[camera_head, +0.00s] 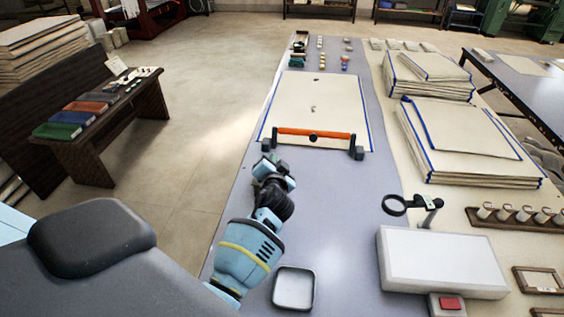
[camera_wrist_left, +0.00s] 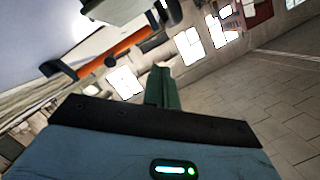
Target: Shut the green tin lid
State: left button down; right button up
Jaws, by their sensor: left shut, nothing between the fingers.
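My left gripper (camera_head: 266,163) reaches over the blue-grey table, just in front of the left end of an orange bar (camera_head: 314,132) with dark end blocks. In the left wrist view its green fingers (camera_wrist_left: 163,88) are together with nothing between them. I cannot make out a green tin or its lid in either view. A flat green item (camera_head: 56,131) lies on the dark bench at the left, far from the gripper; I cannot tell that it is a tin. My right gripper is not in view.
A cream cloth with blue edges (camera_head: 320,95) lies beyond the bar. A small pale tray (camera_head: 294,288) sits at the near table edge. A magnifier (camera_head: 395,205), a white panel (camera_head: 440,262) and cloth stacks (camera_head: 470,140) stand right. The table's middle is clear.

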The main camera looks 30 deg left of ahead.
pick_arm(q)
jog(key=shift+s+a+f+n+h, duration=0.15)
jog(key=shift+s+a+n+h, duration=0.1)
jog(key=shift+a+n, duration=0.25)
jog(key=shift+s+a+f+n+h, duration=0.15)
jog(key=shift+a+n+h, duration=0.1)
jog(key=shift+a+n, duration=0.25)
jog(key=shift+s+a+f+n+h, duration=0.4)
jog(key=shift+a+f+n, duration=0.2)
jog(key=shift+n, duration=0.4)
jog(key=shift+a+f, duration=0.2)
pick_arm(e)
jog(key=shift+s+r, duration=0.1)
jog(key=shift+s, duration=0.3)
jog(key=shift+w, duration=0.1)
pick_arm(q)
jog(key=shift+s+f, duration=0.1)
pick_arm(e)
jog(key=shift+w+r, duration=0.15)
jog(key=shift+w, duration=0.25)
pick_arm(q)
jog(key=shift+p, duration=0.3)
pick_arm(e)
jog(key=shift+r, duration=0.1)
